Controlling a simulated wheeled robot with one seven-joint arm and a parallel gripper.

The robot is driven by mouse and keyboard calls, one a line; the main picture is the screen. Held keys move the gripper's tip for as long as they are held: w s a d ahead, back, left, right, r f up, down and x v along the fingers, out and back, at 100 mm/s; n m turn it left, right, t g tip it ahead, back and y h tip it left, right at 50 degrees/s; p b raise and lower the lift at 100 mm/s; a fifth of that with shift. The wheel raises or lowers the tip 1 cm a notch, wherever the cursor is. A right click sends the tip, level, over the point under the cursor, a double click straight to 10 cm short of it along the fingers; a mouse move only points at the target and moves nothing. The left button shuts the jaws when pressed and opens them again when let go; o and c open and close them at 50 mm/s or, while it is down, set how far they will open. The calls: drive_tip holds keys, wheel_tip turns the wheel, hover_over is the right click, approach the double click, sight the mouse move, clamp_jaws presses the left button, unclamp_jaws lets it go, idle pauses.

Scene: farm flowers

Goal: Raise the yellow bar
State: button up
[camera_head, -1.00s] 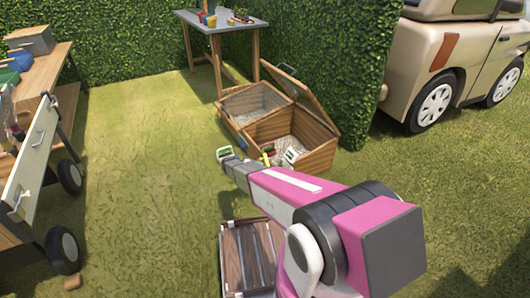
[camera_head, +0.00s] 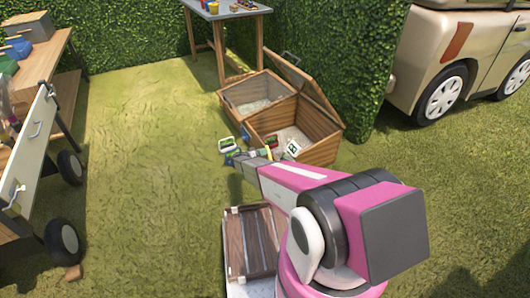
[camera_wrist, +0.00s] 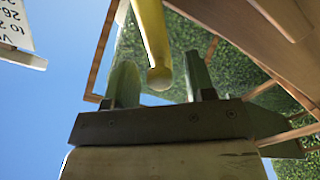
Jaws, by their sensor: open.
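The yellow bar (camera_wrist: 150,40) shows in the wrist view as a rod coming down from the top edge, its rounded end between my two dark green fingers. My gripper (camera_wrist: 161,84) is open, with a gap on each side of the bar's end. I cannot tell how deep the bar sits between the fingers. In the head view a small yellow piece (camera_head: 268,153) shows by the front left corner of the wooden box (camera_head: 318,150), close to my gripper's end. My arm partly hides that spot.
The box's lid stands open and a white printed card (camera_head: 293,148) is at its front. A wheeled cart (camera_head: 35,150) stands left, a hedge and a vehicle (camera_head: 455,70) right. The grass between is clear.

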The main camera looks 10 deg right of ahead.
sight(269, 154)
drive_tip(key=shift+x, duration=1)
clamp_jaws()
drive_tip(key=s+m, duration=0.1)
drive_tip(key=s+r+m, duration=0.1)
drive_tip(key=m, duration=0.2)
drive_tip(key=shift+s+d+r, duration=0.25)
drive_tip(key=shift+s+d, duration=0.15)
drive_tip(key=shift+s+d+r+m, duration=0.1)
drive_tip(key=shift+s+d+m, duration=0.1)
drive_tip(key=shift+s+m, duration=0.55)
drive_tip(key=shift+s+d+r+m, duration=0.15)
drive_tip(key=shift+s+m, duration=0.25)
drive_tip(key=shift+m, duration=0.65)
drive_tip(key=shift+d+f, duration=0.1)
drive_tip(key=shift+f, duration=0.05)
